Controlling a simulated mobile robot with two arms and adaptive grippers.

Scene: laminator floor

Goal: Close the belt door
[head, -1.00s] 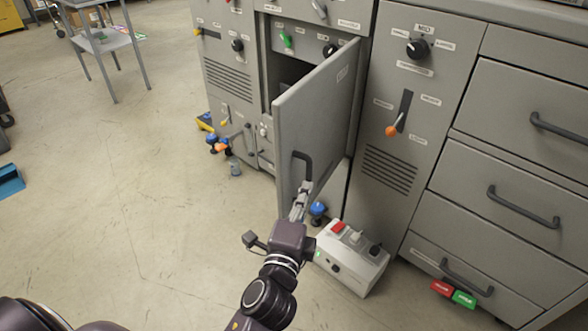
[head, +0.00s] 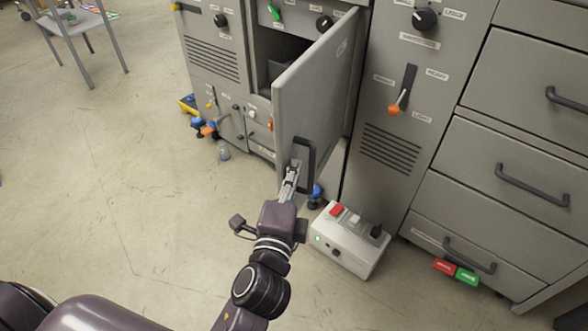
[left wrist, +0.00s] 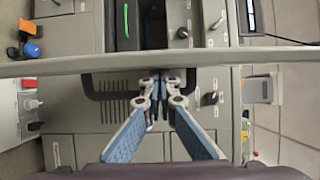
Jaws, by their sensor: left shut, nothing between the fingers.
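The belt door (head: 305,95) is a grey panel standing wide open, swung out from the cabinet (head: 212,60). A dark opening (head: 275,50) shows behind it. Its black bar handle (head: 309,160) is low on the door face near the free edge. My left gripper (head: 293,170) is shut and empty, its fingertips at the handle; whether they touch it I cannot tell. In the left wrist view the shut fingertips (left wrist: 160,82) overlap the middle of the handle (left wrist: 98,93), with the door's edge (left wrist: 240,57) just beyond. My right gripper is out of view.
A white control box (head: 345,240) with a red button stands on the floor right of my left gripper. Drawers (head: 525,130) line the right. Open floor (head: 120,200) lies to the left.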

